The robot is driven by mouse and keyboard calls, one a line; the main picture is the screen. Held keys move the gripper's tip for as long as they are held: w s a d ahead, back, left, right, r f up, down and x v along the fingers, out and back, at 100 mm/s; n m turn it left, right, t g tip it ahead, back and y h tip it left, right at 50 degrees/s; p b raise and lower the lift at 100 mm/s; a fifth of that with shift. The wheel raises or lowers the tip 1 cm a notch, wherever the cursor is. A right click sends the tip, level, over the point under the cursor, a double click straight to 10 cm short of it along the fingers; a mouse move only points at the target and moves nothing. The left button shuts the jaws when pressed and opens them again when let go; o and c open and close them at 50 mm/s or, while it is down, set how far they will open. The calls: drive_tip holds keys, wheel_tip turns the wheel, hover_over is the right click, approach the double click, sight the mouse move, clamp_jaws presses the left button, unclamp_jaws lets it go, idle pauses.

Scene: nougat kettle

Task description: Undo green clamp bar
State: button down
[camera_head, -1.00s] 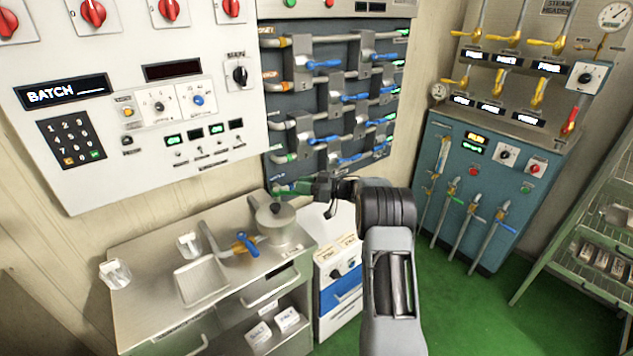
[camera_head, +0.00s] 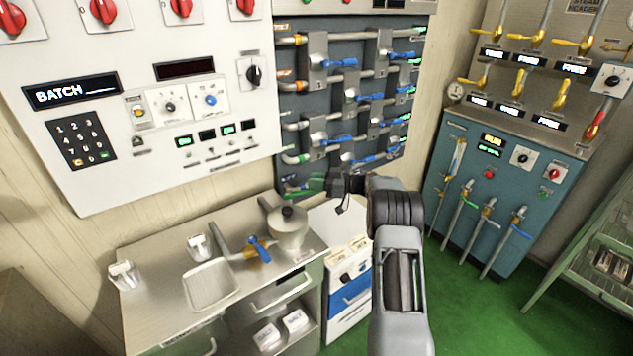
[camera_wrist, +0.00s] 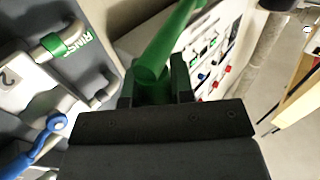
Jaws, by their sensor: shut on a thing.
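The green clamp bar (camera_wrist: 165,48) is between the two fingers of my gripper (camera_wrist: 157,92) in the wrist view. My gripper is shut on it, and the bar sticks out beyond the fingers toward the top. In the head view my gripper (camera_head: 326,184) and the green bar (camera_head: 307,187) are up and to the right of the small steel kettle (camera_head: 290,234), against the dark pipe panel. The bar looks apart from the kettle's lid, whose black knob (camera_head: 288,211) is uncovered. The bar's far end is hard to make out.
The kettle stands on a steel counter (camera_head: 150,262) with a blue-handled valve (camera_head: 258,249) and a shallow tray (camera_head: 211,285). A pipe panel (camera_head: 350,95) with blue levers is behind my gripper. The green floor (camera_head: 460,310) is open at right.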

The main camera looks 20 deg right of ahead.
drive_tip(key=c, duration=1.2)
unclamp_jaws()
drive_tip(key=shift+a, duration=0.15)
drive_tip(key=shift+c, duration=0.2)
drive_tip(key=b+v, duration=0.2)
drive_tip(key=v, duration=1.1)
drive_tip(key=shift+d, duration=0.4)
drive_tip(key=shift+s, duration=0.1)
